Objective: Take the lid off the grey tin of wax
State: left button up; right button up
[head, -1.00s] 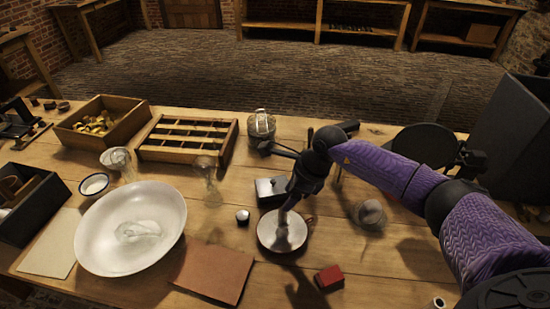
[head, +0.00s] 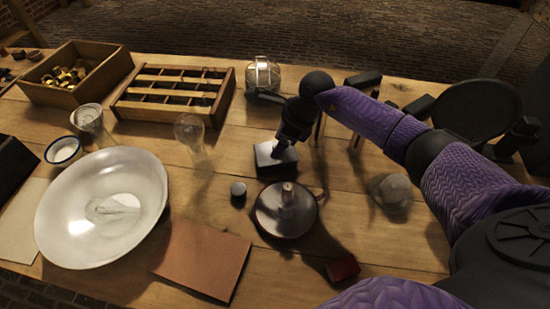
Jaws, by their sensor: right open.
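A small rectangular grey tin (head: 270,160) with a shiny top stands in the middle of the table. It looks like the tin of wax, though I see no label. My right gripper (head: 281,152) is open, pointing down at the top of this tin. The hand hides part of the tin, and I cannot tell whether the fingers touch its lid. The lid appears to be on. My left gripper is not in view.
A round candle holder (head: 267,215) stands just in front of the tin, with a small dark round piece (head: 238,189) beside it. Glass bulbs (head: 190,132) (head: 395,190) stand left and right. A lidded jar (head: 263,76) is behind. A red block (head: 343,268) lies in front.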

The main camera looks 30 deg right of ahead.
jog(key=shift+x, duration=0.9)
jog(key=shift+d+r, duration=0.1)
jog(key=shift+d, duration=0.25)
jog(key=shift+c, duration=0.2)
grip_shut()
